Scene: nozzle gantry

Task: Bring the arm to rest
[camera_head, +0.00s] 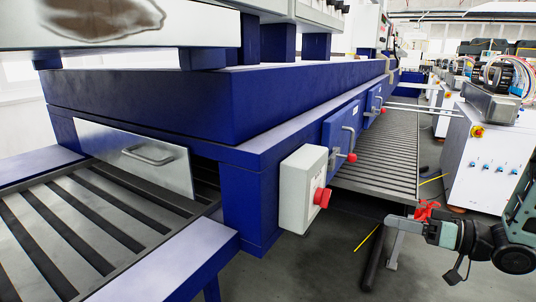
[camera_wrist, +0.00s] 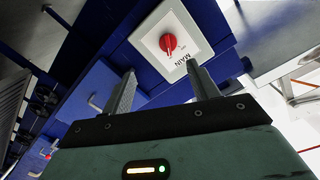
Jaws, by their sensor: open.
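My gripper (camera_head: 403,224) is at the lower right in the head view, with its fingers pointing left towards the blue machine (camera_head: 250,185). In the wrist view my gripper (camera_wrist: 160,70) shows two fingers standing apart with nothing between them. Beyond the fingertips is a white switch panel (camera_wrist: 185,50) marked MAIN with a red rotary knob (camera_wrist: 168,43), on a blue surface. The knob appears clear of the fingers. My arm is bent at the right edge of the head view, and most of it is out of frame.
A grey box (camera_head: 298,205) with a red knob (camera_head: 322,197) juts from the blue machine, left of my gripper. A slatted conveyor (camera_head: 375,150) runs behind. A white cabinet (camera_head: 475,165) stands close behind my arm. Grey floor (camera_head: 320,265) lies open between machine and arm.

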